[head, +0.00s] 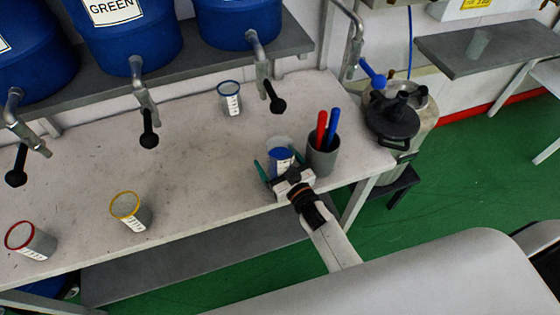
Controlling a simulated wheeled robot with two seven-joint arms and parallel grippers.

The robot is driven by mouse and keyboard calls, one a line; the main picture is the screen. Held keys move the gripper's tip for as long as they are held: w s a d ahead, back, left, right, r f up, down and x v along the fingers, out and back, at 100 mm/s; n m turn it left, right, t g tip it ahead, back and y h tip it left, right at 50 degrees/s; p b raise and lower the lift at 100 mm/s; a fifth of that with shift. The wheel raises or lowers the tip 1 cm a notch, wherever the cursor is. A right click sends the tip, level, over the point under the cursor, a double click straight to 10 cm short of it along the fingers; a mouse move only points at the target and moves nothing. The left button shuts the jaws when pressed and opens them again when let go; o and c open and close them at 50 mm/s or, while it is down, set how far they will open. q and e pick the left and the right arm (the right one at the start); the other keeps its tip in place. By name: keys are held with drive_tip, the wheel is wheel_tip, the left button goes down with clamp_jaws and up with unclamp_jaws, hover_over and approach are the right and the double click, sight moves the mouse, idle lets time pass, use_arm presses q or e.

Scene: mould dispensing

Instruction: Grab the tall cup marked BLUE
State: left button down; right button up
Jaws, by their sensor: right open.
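A clear cup with a blue patch on its side (281,157) stands upright near the front edge of the workbench. My right gripper (279,166) comes in from the front, open, with one green finger on each side of this cup. Whether the fingers touch it I cannot tell. The gripper hides the cup's lower front. A clear cup with a blue rim and white scale (230,99) stands further back on the bench. No lettering is readable on either cup. My left gripper is not in view.
A grey holder (322,160) with a red and a blue pen stands close right of the gripper. A yellow-rimmed cup (129,210) and a red-rimmed cup (32,241) stand at left. Taps hang over the bench's back. A dark-lidded pot (391,118) stands at right.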

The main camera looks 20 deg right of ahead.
drive_tip(key=shift+c, duration=0.2)
drive_tip(key=c, duration=1.2)
drive_tip(key=shift+w, duration=0.1)
drive_tip(key=shift+c, duration=0.6)
drive_tip(key=shift+r, duration=0.15)
